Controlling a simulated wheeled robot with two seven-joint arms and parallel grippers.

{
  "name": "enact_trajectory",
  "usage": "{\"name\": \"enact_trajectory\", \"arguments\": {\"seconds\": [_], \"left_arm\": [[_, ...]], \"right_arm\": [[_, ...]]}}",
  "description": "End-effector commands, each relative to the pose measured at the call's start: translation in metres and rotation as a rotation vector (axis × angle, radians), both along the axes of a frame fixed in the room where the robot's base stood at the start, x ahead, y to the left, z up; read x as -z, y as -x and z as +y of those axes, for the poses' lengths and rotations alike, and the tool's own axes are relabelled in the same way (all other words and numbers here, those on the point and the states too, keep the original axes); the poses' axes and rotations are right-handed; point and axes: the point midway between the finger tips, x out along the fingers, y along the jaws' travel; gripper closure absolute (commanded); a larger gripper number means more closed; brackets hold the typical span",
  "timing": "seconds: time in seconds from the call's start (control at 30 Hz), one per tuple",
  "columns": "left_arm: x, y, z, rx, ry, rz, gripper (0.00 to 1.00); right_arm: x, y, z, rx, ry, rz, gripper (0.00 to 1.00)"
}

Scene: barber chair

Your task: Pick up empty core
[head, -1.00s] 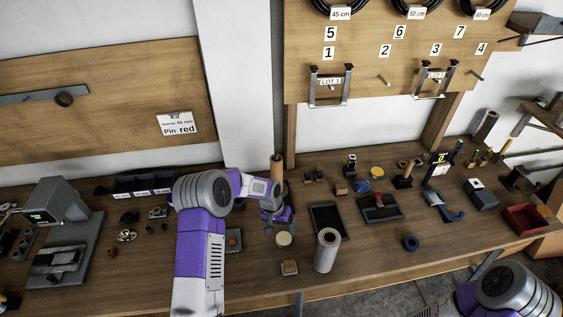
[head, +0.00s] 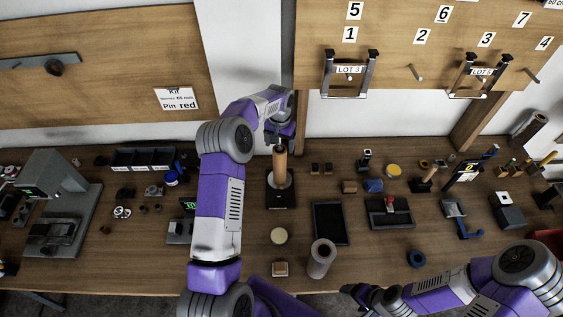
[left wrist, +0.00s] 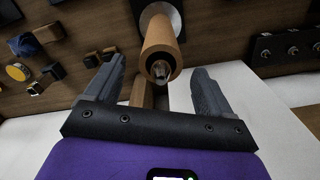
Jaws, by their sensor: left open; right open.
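The empty core, a tan cardboard tube (head: 281,164), stands upright on a black stand (head: 281,202) with a pale round plate. My left gripper (head: 281,138) is at the top of the tube, its fingers pointing down. In the left wrist view the core (left wrist: 162,52) shows end-on with a metal tip in its opening. The open fingers of the left gripper (left wrist: 158,88) lie on either side of it, with gaps visible. My right gripper (head: 362,296) is low at the front of the bench, away from the core, open and seemingly empty.
A pale wrapped roll (head: 320,258) stands at the bench front, right of the stand. A black tray (head: 330,223) lies behind it. A cream disc (head: 279,236) lies in front of the stand. A grey machine (head: 65,200) stands at the left. A wall panel with numbered pegs (head: 420,40) rises behind.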

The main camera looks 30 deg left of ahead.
Motion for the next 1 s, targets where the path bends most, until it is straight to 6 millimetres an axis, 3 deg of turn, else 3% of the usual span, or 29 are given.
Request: {"name": "enact_trajectory", "arguments": {"seconds": [0.3,0.6,1.0], "left_arm": [[0.043,0.001,0.001,0.000,0.002,0.000,0.17],[0.048,0.001,0.001,0.000,0.001,-0.002,0.19],[0.047,0.001,0.001,0.000,0.001,-0.002,0.80]], "right_arm": [[-0.011,-0.001,0.000,0.001,0.000,-0.002,0.20],[-0.011,-0.001,0.000,0.001,0.000,-0.002,0.20],[-0.011,-0.001,0.000,0.001,0.000,-0.002,0.20]]}}
